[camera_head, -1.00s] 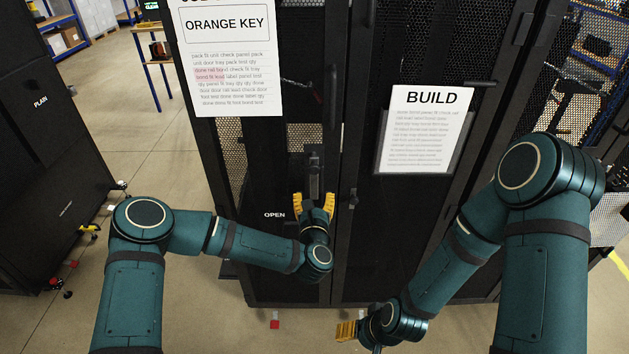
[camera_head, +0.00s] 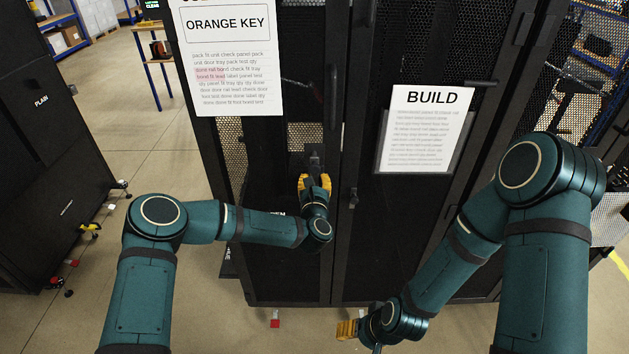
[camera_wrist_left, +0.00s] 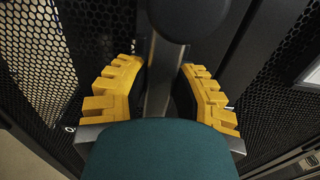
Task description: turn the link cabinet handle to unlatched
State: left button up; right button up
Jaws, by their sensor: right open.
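The link cabinet handle (camera_head: 315,155) is a dark upright lever on the left black mesh door. It also shows in the left wrist view as a dark bar (camera_wrist_left: 163,75) with a rounded end at the top. My left gripper (camera_head: 314,182) has its yellow fingers on either side of this lever. The lever's lower part is hidden by the gripper. My right gripper (camera_head: 347,329) is open and empty, low in front of the cabinet.
An "ORANGE KEY" sheet (camera_head: 228,60) hangs at the upper left of the cabinet, and a "BUILD" sheet (camera_head: 425,130) on the right door. A second black cabinet (camera_head: 50,150) stands at the left, with clear floor (camera_head: 130,90) between.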

pick_arm(q)
grip_shut()
jog(key=shift+a, duration=0.1)
pick_arm(e)
jog(key=shift+f, duration=0.1)
